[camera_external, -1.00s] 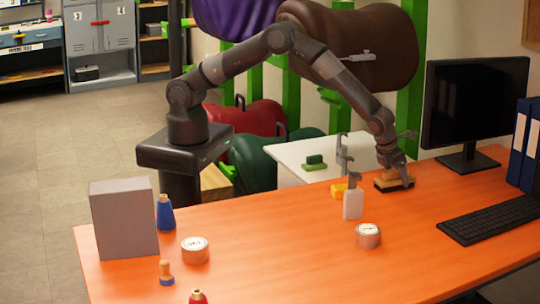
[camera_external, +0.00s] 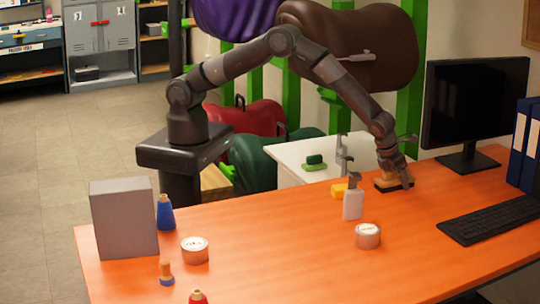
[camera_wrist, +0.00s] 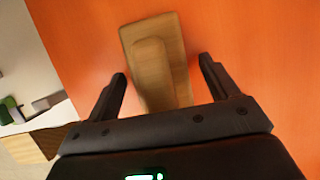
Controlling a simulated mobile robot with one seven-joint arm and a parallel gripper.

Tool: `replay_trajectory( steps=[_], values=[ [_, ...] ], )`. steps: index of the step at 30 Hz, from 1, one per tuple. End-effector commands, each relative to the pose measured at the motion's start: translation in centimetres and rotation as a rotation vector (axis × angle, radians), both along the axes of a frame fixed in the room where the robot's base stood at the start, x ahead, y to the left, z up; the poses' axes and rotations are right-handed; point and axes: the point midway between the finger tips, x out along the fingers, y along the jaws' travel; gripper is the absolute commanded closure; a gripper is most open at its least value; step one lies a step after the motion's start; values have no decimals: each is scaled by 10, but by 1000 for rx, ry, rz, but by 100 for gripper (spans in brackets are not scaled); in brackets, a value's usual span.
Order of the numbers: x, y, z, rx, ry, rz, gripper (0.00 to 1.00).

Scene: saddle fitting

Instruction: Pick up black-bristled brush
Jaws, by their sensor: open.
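The black-bristled brush (camera_external: 388,184) lies on the orange table near its back edge, with a wooden top and dark bristles below. In the wrist view its wooden back and raised handle (camera_wrist: 157,65) show between and beyond the fingers. My gripper (camera_external: 398,180) is at the brush in the external view. In the wrist view my gripper (camera_wrist: 164,70) is open, one finger on each side of the wooden handle, with orange gaps on both sides. The bristles are hidden in the wrist view.
A tin (camera_external: 368,236) is in front. The monitor (camera_external: 474,110) and keyboard (camera_external: 492,217) are to the right.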

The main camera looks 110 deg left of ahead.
Motion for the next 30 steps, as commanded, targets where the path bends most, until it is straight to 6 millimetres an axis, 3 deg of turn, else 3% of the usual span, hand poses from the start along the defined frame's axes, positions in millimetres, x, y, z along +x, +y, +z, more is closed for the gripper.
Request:
replay_trajectory(
  steps=[4,23,30],
  values=[
    [0,0,0,0,0,0,20],
    [0,0,0,0,0,0,72],
    [0,0,1,0,-1,0,72]
  ],
)
